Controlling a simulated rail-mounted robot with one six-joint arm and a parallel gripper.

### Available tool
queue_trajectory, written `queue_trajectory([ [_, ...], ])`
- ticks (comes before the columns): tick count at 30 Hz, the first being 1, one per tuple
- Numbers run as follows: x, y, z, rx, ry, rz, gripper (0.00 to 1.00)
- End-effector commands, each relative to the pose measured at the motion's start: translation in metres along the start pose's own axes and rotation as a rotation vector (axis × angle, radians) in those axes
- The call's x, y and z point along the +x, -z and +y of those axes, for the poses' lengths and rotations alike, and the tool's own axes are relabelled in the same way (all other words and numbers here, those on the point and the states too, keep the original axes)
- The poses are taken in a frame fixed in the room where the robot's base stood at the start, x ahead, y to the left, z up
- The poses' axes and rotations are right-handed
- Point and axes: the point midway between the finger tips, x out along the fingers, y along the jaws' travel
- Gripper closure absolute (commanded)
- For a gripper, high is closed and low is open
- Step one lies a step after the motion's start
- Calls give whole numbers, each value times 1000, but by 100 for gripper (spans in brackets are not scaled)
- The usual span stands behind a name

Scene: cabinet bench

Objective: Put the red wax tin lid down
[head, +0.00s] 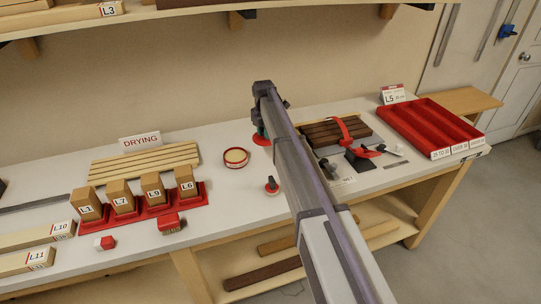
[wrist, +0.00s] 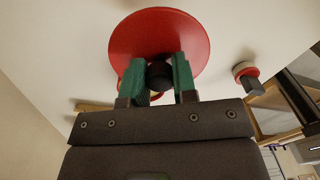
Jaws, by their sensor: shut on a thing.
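The red wax tin lid (wrist: 160,30) is a round red disc with a dark knob (wrist: 158,75). My gripper (wrist: 158,78) is shut on that knob with its two green fingers. In the head view the lid (head: 260,141) shows below my gripper (head: 260,132), partly hidden by my arm. Whether the lid touches the bench I cannot tell. An open round red tin with pale wax inside (head: 236,157) stands on the bench just left of the lid.
A small dark-knobbed piece with a red base (head: 271,186) stands nearer on the bench (head: 225,195). Left are the DRYING sign (head: 140,141), a slatted rack (head: 145,162) and several wooden blocks in red holders. Right are a red-clamped wood stack (head: 335,132) and a red tray (head: 430,128).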

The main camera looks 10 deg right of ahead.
Motion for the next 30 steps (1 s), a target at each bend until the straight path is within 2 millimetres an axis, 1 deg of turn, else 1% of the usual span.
queue_trajectory([
  [1,27,0,1,1,0,0,96],
  [3,43,0,1,1,0,0,96],
  [5,48,-1,1,1,0,0,96],
  [8,45,0,1,1,0,0,96],
  [9,47,0,1,1,0,0,96],
  [11,57,0,2,1,0,0,96],
  [13,74,0,2,1,0,0,96],
  [15,85,0,3,1,0,0,96],
  [22,80,0,2,1,0,0,96],
  [26,84,0,3,1,0,0,96],
  [27,84,0,3,1,0,0,73],
  [30,83,0,2,1,0,0,63],
])
